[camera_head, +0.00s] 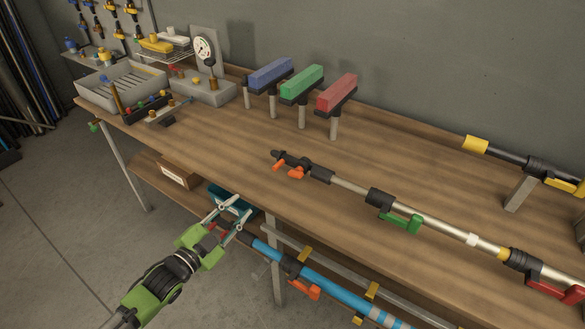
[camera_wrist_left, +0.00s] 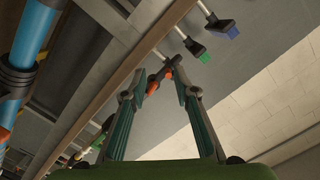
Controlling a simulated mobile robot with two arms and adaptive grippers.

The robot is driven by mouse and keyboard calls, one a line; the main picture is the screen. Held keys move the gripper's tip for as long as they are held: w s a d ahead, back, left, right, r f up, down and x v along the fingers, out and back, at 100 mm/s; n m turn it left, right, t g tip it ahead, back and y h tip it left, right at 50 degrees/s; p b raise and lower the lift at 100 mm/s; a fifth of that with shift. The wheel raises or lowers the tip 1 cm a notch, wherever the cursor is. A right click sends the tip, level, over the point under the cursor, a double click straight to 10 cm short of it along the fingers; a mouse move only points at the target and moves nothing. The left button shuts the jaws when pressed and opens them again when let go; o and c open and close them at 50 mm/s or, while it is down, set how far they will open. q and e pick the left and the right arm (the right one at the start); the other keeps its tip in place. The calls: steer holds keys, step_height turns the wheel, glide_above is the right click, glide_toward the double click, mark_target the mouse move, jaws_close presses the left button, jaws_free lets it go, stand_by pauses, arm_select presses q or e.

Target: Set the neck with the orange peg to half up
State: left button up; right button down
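A long metal pole (camera_head: 351,187) with black joints lies on the workbench. An orange peg (camera_head: 294,173) hangs at the black neck (camera_head: 308,167) near its left end. A green peg (camera_head: 402,222) and a red peg (camera_head: 552,291) sit further right on it. My left gripper (camera_head: 236,214) is open and empty, in front of the bench's front edge and short of the orange peg. In the left wrist view the orange peg (camera_wrist_left: 168,73) shows beyond and between the spread fingers (camera_wrist_left: 160,92). My right gripper is not in view.
A blue pole (camera_head: 340,297) with another orange peg (camera_head: 305,290) runs below the bench edge, close to my left gripper. Blue, green and red blocks (camera_head: 301,84) stand on posts behind. Grey trays (camera_head: 122,86) stand at the far left.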

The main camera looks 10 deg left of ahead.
mark_target(274, 169)
arm_select(q)
step_height(274, 169, up, 5)
steer(key=w+d+m+h, duration=0.1)
steer(key=d, duration=0.1)
steer(key=shift+t, duration=0.3)
steer(key=x, duration=0.4)
steer(key=p+x, duration=0.1)
steer(key=x, duration=0.8)
steer(key=shift+w+d+f+p, duration=0.15)
steer(key=shift+d+f+p, duration=0.05)
steer(key=shift+d+p, duration=0.15)
jaws_close()
